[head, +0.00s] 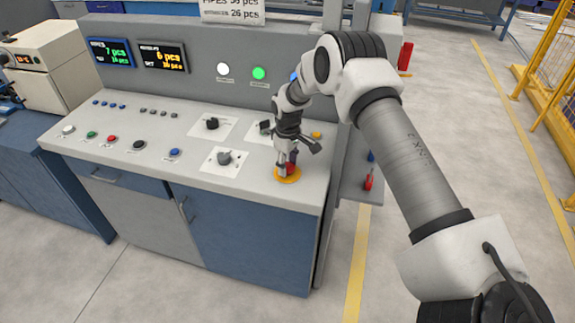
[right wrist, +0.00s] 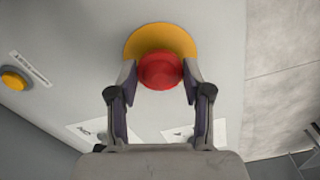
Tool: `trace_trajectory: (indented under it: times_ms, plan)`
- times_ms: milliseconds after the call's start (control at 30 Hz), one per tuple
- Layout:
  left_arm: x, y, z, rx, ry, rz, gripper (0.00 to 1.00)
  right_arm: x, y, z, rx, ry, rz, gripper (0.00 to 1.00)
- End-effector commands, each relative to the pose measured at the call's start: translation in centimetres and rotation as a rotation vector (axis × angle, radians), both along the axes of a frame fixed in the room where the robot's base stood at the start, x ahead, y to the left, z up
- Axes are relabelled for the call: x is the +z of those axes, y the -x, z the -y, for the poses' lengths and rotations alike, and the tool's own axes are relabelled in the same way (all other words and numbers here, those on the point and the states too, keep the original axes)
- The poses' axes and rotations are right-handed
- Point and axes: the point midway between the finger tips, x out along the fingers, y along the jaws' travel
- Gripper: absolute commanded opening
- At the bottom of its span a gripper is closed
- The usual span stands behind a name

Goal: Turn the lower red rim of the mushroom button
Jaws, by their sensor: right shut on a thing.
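The red mushroom button (right wrist: 160,70) sits on a yellow round plate (right wrist: 160,38) on the grey console top. In the head view the button (head: 290,169) and its yellow plate (head: 287,177) are near the console's front right corner, partly covered by my right gripper. My right gripper (right wrist: 160,85) has one finger on each side of the red button and is shut on it. In the head view the right gripper (head: 288,163) points down onto the button. The lower rim cannot be told apart from the cap. My left gripper is not in view.
The console (head: 120,165) carries several small buttons, black rotary knobs on white plates and two displays (head: 162,57). A yellow button (right wrist: 14,80) is left of the gripper in the wrist view. A yellow fence (head: 548,75) stands at the right, with open floor between.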

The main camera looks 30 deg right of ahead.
Motion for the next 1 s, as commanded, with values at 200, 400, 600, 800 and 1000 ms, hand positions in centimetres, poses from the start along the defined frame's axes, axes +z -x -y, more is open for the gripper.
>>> trace_trajectory:
  times_ms: [200,400,600,800,1000]
  plan:
    - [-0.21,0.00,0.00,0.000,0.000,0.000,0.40,-0.18,0.09,0.00,-0.083,0.000,-0.002,0.14]
    - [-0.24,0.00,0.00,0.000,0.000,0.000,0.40,-0.20,0.12,-0.01,-0.110,0.000,-0.003,0.14]
    - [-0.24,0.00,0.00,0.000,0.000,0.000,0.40,-0.23,0.15,-0.03,-0.111,0.000,-0.004,0.14]
    - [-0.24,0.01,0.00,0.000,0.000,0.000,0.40,-0.23,0.15,-0.03,-0.111,0.000,-0.004,0.74]
    - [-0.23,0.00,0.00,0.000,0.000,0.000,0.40,-0.16,0.08,-0.02,-0.110,0.000,-0.002,0.74]
